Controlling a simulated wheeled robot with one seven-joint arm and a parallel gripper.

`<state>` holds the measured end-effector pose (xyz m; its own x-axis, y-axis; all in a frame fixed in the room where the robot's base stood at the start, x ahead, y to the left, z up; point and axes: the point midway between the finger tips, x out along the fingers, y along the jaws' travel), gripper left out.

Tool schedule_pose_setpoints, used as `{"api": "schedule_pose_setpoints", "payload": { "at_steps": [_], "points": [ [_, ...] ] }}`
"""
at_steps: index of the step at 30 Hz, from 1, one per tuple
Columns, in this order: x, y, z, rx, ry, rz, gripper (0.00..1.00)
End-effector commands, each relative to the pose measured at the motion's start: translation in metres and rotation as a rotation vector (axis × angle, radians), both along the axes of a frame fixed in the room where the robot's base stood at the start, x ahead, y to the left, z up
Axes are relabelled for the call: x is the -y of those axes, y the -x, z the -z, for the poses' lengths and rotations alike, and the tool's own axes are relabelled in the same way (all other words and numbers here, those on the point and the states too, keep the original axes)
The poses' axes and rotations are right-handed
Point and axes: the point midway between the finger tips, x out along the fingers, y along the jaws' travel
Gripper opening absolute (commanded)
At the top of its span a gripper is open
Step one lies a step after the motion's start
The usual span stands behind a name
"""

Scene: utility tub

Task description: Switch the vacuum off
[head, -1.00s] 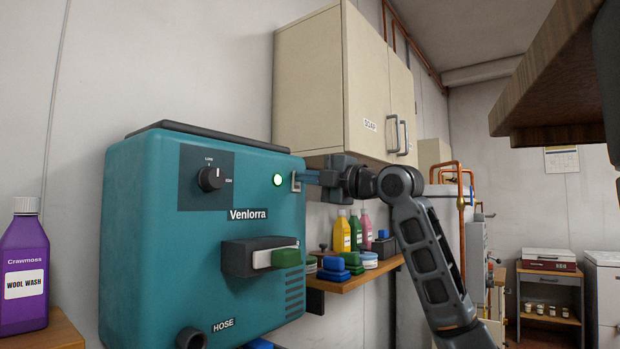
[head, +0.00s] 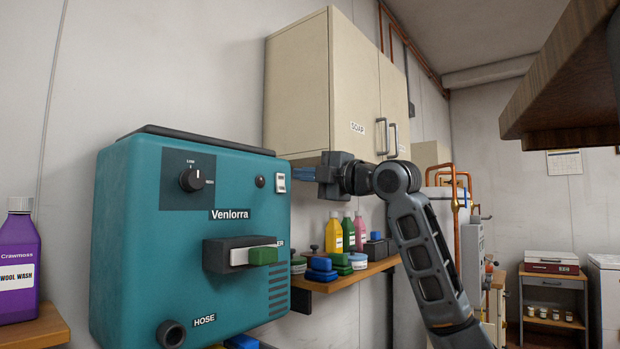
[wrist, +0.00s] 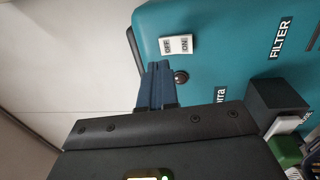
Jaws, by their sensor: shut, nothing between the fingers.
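The teal Venlorra vacuum (head: 130,230) hangs at the left in the head view; its body also fills the upper right of the wrist view (wrist: 235,60). Its white rocker switch (head: 280,183) is at the upper right of the front.
A beige SOAP cabinet (head: 300,90) hangs close above my gripper. A shelf (head: 345,279) with bottles and brushes is below it. The vacuum's dial (head: 191,180) and filter handle (head: 263,256) stick out from its front. A purple bottle (head: 18,260) stands far left.

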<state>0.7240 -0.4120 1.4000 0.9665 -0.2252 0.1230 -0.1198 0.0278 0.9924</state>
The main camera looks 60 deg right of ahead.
Motion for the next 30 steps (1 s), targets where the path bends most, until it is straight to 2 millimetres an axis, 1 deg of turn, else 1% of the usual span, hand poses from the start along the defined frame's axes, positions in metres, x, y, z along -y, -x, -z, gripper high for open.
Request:
{"api": "schedule_pose_setpoints", "payload": {
  "at_steps": [1,8,18,21,24,30],
  "points": [
    [0.0,0.008,-0.001,0.003,0.001,0.003,0.0],
    [-0.006,0.034,-0.004,0.004,0.002,0.003,0.0],
    [-0.018,0.083,-0.01,0.004,0.002,0.003,0.0],
    [-0.02,0.091,-0.011,0.002,0.002,0.002,0.0],
    [-0.021,0.095,-0.012,0.002,0.002,0.002,0.0],
    [-0.021,0.096,-0.012,0.002,0.001,0.001,0.0]
  ]
}}
